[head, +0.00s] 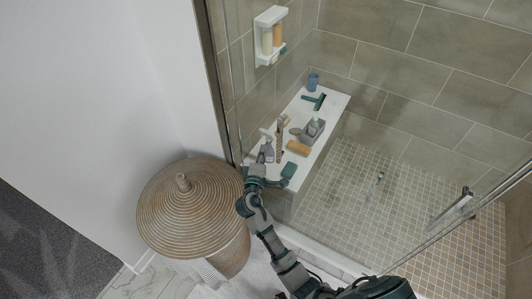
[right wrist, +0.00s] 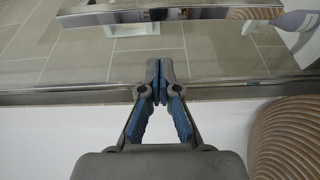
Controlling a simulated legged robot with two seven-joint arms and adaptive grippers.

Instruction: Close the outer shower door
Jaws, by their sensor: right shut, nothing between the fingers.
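The shower door's clear glass (head: 340,215) stands between me and the tiled shower, and the panes overlap so I cannot tell exactly where the outer door ends. A metal bar handle (head: 455,206) shows at the right of the head view. In the right wrist view a metal bar (right wrist: 170,14) crosses the top, above a metal rail (right wrist: 70,97) along the glass. My right gripper (head: 258,174) is at the left end of the glass, close to the metal edge. In the right wrist view its fingertips (right wrist: 160,70) are together and empty, overlapping the rail; contact is unclear. My left gripper is out of view.
A round woven basket with a lid (head: 180,215) stands close to the left of my right gripper. A white-topped bench (head: 335,105) with bottles and bath items is inside the shower. A soap dispenser (head: 269,35) hangs on the wall. The shower floor (head: 345,200) is mostly clear.

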